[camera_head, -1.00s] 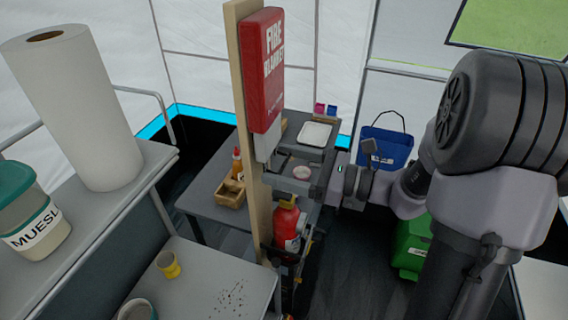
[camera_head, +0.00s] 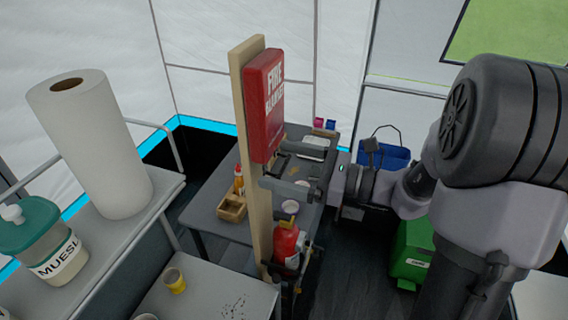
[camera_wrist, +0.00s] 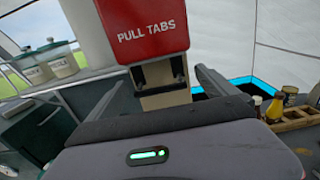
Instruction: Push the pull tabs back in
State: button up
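The red fire blanket box (camera_head: 264,105) is fixed to a wooden post (camera_head: 250,190). In the wrist view the box (camera_wrist: 142,28) is close ahead, its lower front reading "PULL TABS". Below its bottom edge is a short pale piece with dark parts (camera_wrist: 160,73), in front of the post; I cannot tell how far the tabs stick out. My gripper (camera_head: 292,170) is just below the box in the head view. In the wrist view my gripper (camera_wrist: 158,88) is open, one finger on each side of the post, with nothing held.
A red extinguisher (camera_head: 287,245) hangs low on the post. A grey table behind holds a wooden caddy (camera_head: 232,208) and a bottle. A paper towel roll (camera_head: 95,145) and a muesli jar (camera_head: 45,245) stand on the left shelf.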

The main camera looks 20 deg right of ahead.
jog(key=shift+s+d, duration=0.1)
jog(key=p+v, duration=0.1)
jog(key=v, duration=1.6)
jog(key=shift+p, duration=0.3)
jog(key=s+a+f+n+g+h+b, duration=0.2)
jog(key=s+a+f+n+h+b, duration=0.2)
jog(key=a+n, duration=0.5)
jog(key=s+a+f+n+g+h+b, duration=0.2)
jog(key=s+a+f+n+h+b, duration=0.2)
jog(key=a+f+n+h+b, duration=0.3)
jog(key=a+n+h, duration=0.1)
jog(key=a+n, duration=0.1)
jog(key=n, duration=0.2)
jog(key=shift+s+f+n+g+h, duration=0.25)
jog(key=shift+s+n+g+h, duration=0.05)
jog(key=shift+s+n+g, duration=0.1)
